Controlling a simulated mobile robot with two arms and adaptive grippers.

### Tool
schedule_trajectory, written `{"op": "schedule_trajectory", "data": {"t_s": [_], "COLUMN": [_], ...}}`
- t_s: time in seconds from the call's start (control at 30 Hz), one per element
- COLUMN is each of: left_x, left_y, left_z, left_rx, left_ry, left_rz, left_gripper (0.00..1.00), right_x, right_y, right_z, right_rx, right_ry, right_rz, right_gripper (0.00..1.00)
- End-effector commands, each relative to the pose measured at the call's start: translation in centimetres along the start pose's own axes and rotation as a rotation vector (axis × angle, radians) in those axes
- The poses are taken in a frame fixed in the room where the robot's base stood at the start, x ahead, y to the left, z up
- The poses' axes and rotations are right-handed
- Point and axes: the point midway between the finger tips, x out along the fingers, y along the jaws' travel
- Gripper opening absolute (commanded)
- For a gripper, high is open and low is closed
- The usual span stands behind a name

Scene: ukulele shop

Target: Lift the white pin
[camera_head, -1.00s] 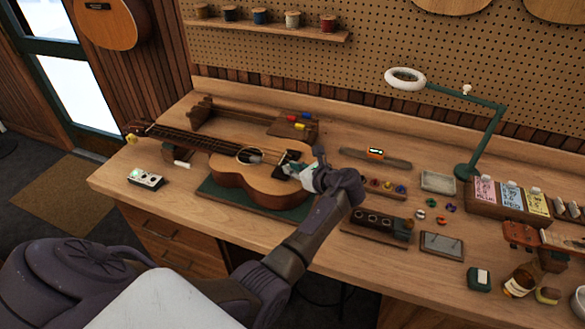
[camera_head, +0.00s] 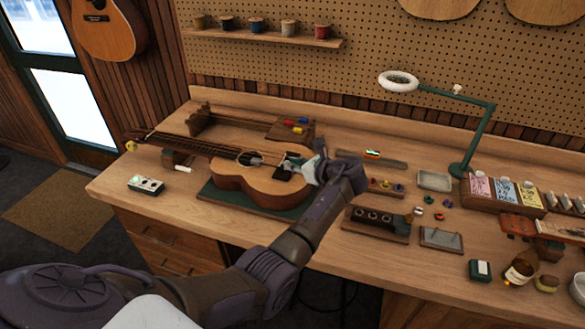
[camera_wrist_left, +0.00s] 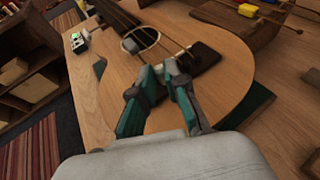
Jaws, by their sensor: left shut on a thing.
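The ukulele (camera_head: 240,189) lies face up on a green mat (camera_head: 225,200) on the workbench, its neck to the left. My left gripper (camera_head: 288,165) is over the ukulele body by the dark bridge, to the right of the sound hole. In the left wrist view, its teal fingers (camera_wrist_left: 161,72) are closed together near the strings, between the sound hole and the bridge (camera_wrist_left: 197,57). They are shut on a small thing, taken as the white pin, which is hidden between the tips. I cannot tell how high it is above the top. My right gripper is not in view.
A tuner box (camera_head: 146,185) and a small white stick (camera_head: 184,169) lie left of the ukulele. A dark block with round holes (camera_head: 375,220), a small tray (camera_head: 434,181) and a green lamp (camera_head: 462,169) stand to the right. The bench's front left is clear.

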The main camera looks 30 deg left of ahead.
Motion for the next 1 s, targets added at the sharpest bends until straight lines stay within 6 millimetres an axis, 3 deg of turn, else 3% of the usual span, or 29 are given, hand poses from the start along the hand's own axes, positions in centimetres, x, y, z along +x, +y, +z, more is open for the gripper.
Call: {"op": "schedule_trajectory", "data": {"t_s": [0.03,0.2,0.57,0.67,1.0], "left_x": [0.0,0.0,-0.6,-1.9,-8.9], "left_y": [-0.2,-0.2,-0.1,-0.2,-0.1], "left_z": [0.6,0.5,0.2,0.2,0.2], "left_rx": [-0.005,-0.004,-0.001,-0.003,-0.003], "left_ry": [-0.012,-0.01,-0.005,-0.006,-0.005], "left_rz": [-0.005,-0.005,-0.005,-0.007,-0.007], "left_gripper": [0.15,0.4,0.4,0.4,0.4], "right_x": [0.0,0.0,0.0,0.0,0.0], "right_y": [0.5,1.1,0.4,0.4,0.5], "right_z": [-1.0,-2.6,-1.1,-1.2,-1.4], "right_rx": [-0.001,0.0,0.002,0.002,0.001], "right_ry": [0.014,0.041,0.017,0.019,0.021], "right_rz": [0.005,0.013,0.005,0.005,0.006], "right_gripper": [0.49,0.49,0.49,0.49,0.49]}}
